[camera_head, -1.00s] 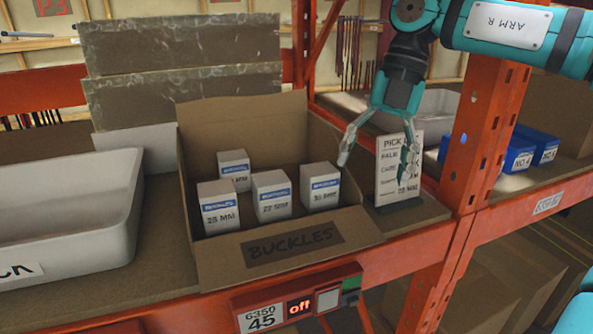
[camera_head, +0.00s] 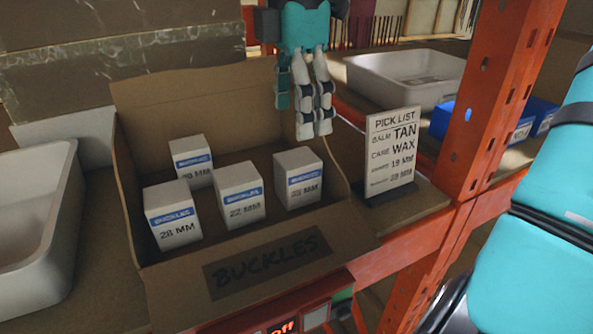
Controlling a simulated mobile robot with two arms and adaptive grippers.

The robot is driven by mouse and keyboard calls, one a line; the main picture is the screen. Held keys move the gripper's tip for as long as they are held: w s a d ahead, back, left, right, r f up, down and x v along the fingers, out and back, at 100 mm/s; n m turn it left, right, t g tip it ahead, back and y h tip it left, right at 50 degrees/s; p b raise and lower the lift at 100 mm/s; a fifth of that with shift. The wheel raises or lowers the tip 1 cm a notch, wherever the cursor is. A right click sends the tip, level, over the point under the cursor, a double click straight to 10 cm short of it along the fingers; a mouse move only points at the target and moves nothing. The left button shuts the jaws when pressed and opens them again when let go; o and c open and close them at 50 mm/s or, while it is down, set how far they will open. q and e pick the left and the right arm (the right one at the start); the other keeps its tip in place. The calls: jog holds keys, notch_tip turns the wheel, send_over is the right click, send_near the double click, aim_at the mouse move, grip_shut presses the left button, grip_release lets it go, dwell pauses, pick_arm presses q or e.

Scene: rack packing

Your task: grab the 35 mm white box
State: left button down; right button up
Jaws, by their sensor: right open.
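An open cardboard carton marked BUCKLES (camera_head: 350,234) holds several white boxes with blue bands. The front-left box (camera_head: 172,216) reads 28 MM and the middle box (camera_head: 240,196) reads 22 MM. The right box (camera_head: 298,180) and the back box (camera_head: 191,162) have small, blurred size labels; the right one may read 35 MM, but I cannot be sure. My right gripper (camera_head: 313,128) is open and empty, its fingers pointing down above the carton's right back part, above and apart from the right box. My left gripper is not in view.
A pick list card (camera_head: 392,150) stands just right of the carton. An orange rack post (camera_head: 490,110) rises further right. A white bin (camera_head: 30,225) is at the left, another white tray (camera_head: 405,75) behind, and blue bins (camera_head: 540,115) beyond the post.

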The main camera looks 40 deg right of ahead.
aim_at(297, 157)
notch_tip(297, 157, down, 3)
jog(key=shift+w+d+r+p, duration=0.1)
jog(key=shift+d+r+p, duration=0.1)
jog(key=shift+p, duration=0.1)
jog(key=shift+f, duration=0.3)
jog(key=shift+a+f, duration=0.1)
jog(key=shift+f, duration=0.05)
jog(key=f+p, duration=0.3)
jog(key=f, duration=0.1)
jog(key=shift+s+a+f, duration=0.1)
jog(key=shift+s+a, duration=0.05)
jog(key=shift+s, duration=0.1)
jog(key=shift+w+f, duration=0.1)
jog(key=shift+f, duration=0.35)
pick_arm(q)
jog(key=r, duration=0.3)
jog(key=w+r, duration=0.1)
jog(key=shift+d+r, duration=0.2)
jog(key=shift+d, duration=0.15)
pick_arm(e)
jog(key=shift+c, duration=0.4)
jog(key=shift+r, duration=0.1)
jog(key=c, duration=1.3)
